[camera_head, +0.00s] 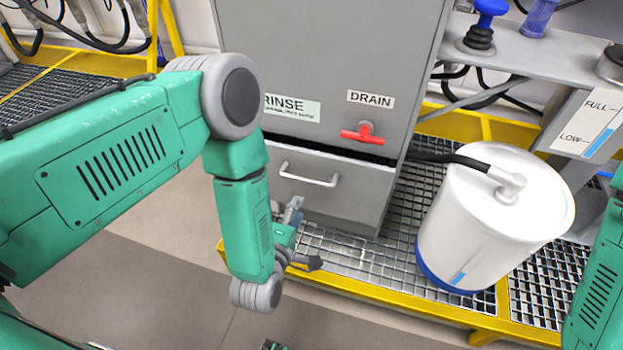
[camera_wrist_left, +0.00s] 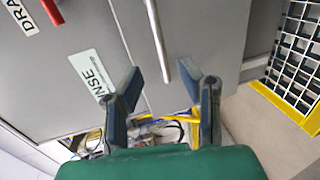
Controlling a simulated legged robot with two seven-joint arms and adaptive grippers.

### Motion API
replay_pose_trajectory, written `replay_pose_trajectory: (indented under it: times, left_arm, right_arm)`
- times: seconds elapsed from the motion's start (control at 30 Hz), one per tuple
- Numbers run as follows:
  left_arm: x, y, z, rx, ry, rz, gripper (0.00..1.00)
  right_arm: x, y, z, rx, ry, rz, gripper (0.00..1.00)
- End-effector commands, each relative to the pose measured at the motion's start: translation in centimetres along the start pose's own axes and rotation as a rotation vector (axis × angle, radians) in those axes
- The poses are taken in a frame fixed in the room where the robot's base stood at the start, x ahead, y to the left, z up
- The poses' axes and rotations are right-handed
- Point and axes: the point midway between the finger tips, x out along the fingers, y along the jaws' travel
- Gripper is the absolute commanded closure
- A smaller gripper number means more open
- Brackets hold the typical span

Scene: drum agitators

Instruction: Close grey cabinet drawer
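The grey cabinet (camera_head: 330,48) stands at the top middle of the head view, with its drawer (camera_head: 345,193) low on the front. A dark gap shows along the drawer's top edge, so it stands slightly open. The pale bar handle (camera_head: 309,175) is on the drawer front, and it also shows in the left wrist view (camera_wrist_left: 157,38). My left gripper (camera_head: 303,236) is low in front of the drawer, below the handle, partly hidden by my wrist. In the left wrist view its fingers (camera_wrist_left: 159,70) are apart and empty, with the handle beyond them. My right gripper is out of view.
A red valve handle (camera_head: 363,134) sits above the drawer under a DRAIN label. A white drum (camera_head: 490,225) with a hose stands right of the cabinet on metal grating (camera_head: 350,262) with a yellow edge. Open floor lies in front, at the lower left.

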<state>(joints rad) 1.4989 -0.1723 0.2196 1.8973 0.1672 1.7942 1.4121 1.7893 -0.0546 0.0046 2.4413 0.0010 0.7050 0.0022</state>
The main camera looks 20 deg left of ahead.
Motion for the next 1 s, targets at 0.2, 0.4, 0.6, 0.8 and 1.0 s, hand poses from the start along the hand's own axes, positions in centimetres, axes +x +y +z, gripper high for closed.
replay_pose_trajectory:
  times: [0.2,0.4,0.6,0.8,1.0]
  left_arm:
    - [5.0,-0.1,0.2,0.005,0.000,0.006,0.67]
    - [8.8,-0.1,0.2,0.007,0.000,0.005,0.67]
    - [11.0,0.0,0.1,0.006,0.001,0.002,0.67]
    - [11.6,0.1,0.1,0.006,0.000,0.002,0.67]
    - [11.6,0.1,0.2,0.007,0.000,0.001,0.74]
  right_arm:
    - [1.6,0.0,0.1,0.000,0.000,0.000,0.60]
    - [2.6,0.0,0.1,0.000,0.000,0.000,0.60]
    - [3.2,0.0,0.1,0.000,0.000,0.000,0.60]
    - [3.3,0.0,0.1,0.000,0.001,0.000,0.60]
    - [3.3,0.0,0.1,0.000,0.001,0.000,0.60]
